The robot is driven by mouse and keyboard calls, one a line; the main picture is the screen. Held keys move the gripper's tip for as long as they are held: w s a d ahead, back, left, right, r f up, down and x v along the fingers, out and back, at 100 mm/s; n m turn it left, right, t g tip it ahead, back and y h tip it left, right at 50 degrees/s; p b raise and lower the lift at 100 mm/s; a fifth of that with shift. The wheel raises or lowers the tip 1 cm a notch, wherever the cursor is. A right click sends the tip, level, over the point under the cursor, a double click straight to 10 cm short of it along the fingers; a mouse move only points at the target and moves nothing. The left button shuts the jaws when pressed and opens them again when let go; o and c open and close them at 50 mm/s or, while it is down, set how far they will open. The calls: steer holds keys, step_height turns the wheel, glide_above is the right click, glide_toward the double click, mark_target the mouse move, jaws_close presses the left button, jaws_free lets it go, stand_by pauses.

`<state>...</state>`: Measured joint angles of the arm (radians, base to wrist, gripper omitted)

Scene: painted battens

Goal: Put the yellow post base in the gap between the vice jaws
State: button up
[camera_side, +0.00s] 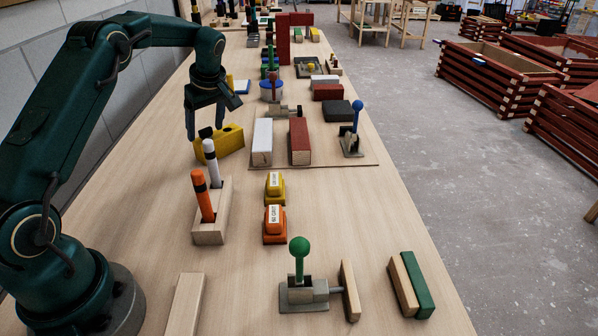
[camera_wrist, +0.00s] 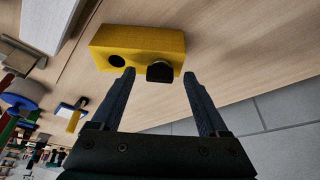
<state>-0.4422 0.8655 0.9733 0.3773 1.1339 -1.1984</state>
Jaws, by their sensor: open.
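The yellow post base (camera_side: 220,145) is a block lying on the bench left of the board. In the wrist view the yellow post base (camera_wrist: 125,43) shows a dark round hole and a black knob-like piece. My gripper (camera_side: 205,131) is open and empty just above it; in the wrist view the fingertips (camera_wrist: 159,72) are on either side of the black piece. I cannot tell whether they touch the block. A white block (camera_side: 262,142) and a red block (camera_side: 300,141) stand parallel on the board like vice jaws, with an empty gap between them.
A wooden holder (camera_side: 209,228) with orange and white posts stands in front of the base. Yellow (camera_side: 275,188) and orange (camera_side: 275,225) labelled blocks lie nearby. A blue-knobbed clamp (camera_side: 352,135) stands right of the jaws. A green-knobbed clamp (camera_side: 303,290) is at the front.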

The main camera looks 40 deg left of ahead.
steer(key=shift+f, duration=0.1)
jaws_close()
stand_by(1.4)
